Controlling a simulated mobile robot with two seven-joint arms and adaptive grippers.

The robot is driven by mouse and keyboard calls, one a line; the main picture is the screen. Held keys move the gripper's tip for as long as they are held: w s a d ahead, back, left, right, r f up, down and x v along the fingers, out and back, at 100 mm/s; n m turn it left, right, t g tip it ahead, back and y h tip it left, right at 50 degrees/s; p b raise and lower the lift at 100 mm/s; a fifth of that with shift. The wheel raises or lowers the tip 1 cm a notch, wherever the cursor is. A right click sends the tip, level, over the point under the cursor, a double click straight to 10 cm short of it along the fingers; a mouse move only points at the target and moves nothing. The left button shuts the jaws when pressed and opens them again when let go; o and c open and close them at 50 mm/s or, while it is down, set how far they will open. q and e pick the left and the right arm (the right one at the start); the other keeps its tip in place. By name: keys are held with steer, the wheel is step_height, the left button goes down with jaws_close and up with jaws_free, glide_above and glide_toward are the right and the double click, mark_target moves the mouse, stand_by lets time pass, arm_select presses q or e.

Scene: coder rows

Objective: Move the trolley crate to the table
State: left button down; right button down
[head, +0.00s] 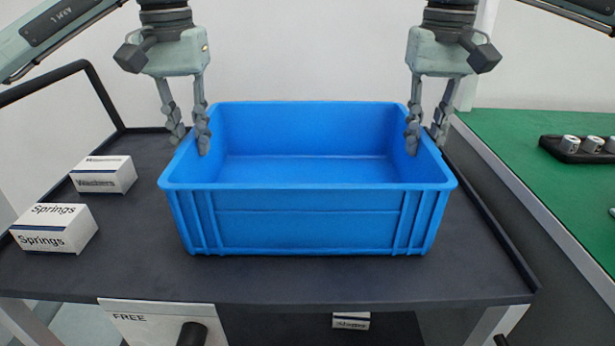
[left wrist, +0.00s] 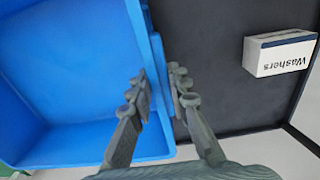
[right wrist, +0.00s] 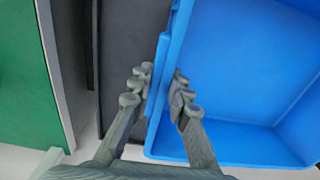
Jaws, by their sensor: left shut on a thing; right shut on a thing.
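The blue crate (head: 308,220) is empty and sits on the dark top of the trolley (head: 290,278). My left gripper (head: 189,143) is shut on the crate's left wall, one finger inside and one outside; the left wrist view shows the wall (left wrist: 158,85) between the fingers. My right gripper (head: 425,143) is shut on the right wall in the same way, and the right wrist view shows that wall (right wrist: 165,75) between the fingers. The green-topped table (head: 540,185) stands to the right of the trolley; its green top also shows in the right wrist view (right wrist: 25,90).
A Washers box (head: 103,174) and a Springs box (head: 55,229) stand on the trolley left of the crate. A black holder (head: 578,150) with white cylindrical parts lies on the table. Another small box (head: 351,321) is on a lower shelf. The table's near-left part is clear.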

arm_select(q)
steer(key=shift+r, duration=0.1)
arm_select(e)
steer(key=shift+r, duration=0.15)
